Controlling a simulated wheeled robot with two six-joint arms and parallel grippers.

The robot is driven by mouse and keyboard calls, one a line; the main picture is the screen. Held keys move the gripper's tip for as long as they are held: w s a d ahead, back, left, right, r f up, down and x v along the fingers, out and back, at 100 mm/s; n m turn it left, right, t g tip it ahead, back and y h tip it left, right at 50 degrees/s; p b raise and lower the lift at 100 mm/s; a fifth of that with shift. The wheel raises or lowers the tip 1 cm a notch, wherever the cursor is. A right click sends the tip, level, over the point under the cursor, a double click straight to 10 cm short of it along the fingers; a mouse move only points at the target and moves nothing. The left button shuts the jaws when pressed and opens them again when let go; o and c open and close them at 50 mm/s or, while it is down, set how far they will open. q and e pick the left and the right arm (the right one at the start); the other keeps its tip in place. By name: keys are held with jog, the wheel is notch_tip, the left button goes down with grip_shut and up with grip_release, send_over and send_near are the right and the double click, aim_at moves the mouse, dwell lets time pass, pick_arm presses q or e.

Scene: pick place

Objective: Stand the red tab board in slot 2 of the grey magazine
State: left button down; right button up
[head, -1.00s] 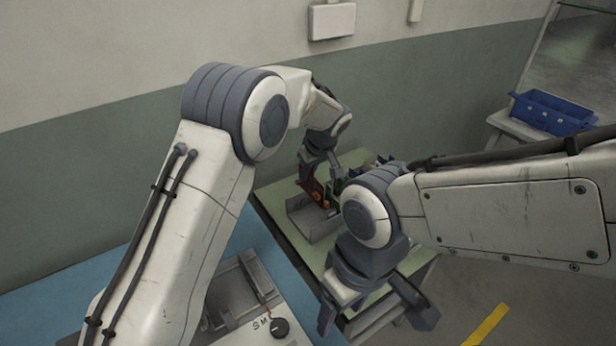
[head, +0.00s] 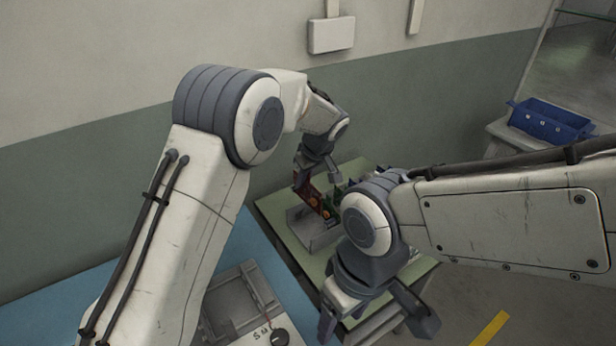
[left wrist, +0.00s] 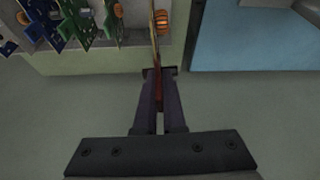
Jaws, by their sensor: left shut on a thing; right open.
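The red tab board (head: 303,184) is in my left gripper (head: 319,172), above the far left part of the grey magazine (head: 316,239). In the left wrist view the left gripper (left wrist: 160,72) is shut on the red board, which appears nearly edge-on (left wrist: 155,38). Whether its lower edge is inside a slot or above one I cannot tell. Green boards (left wrist: 76,22) and a blue board (left wrist: 42,22) stand to the left in that view. My right gripper (head: 376,322) is open and empty, nearer the camera; its arm hides part of the magazine.
The magazine stands on a pale green table (head: 278,208). A blue surface (head: 60,303) and a grey fixture with a dial (head: 240,305) lie nearer on the left. A blue bin (head: 548,122) stands far right. A wall (head: 100,190) rises behind.

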pick_arm(q)
jog(key=s+a+r+n+g+y+p, duration=0.1)
jog(key=s+a+n+g, duration=0.2)
jog(key=s+a+n, duration=0.8)
jog(key=s+a+n+g+p, duration=0.1)
jog(key=s+a+n+g, duration=0.4)
jog(key=s, duration=1)
notch_tip(320, 180, down, 7)
jog(key=a+n+t+b, duration=0.1)
jog(key=a+t+b, duration=0.1)
jog(key=b, duration=0.3)
jog(key=shift+a+r, duration=0.15)
jog(key=shift+a, duration=0.05)
jog(key=shift+s, duration=0.15)
jog(key=shift+f+b, duration=0.2)
jog(key=shift+b, duration=0.1)
jog(key=shift+f, duration=0.1)
jog(key=shift+f+b, duration=0.95)
jog(key=shift+b, duration=0.1)
jog(key=shift+f, duration=0.1)
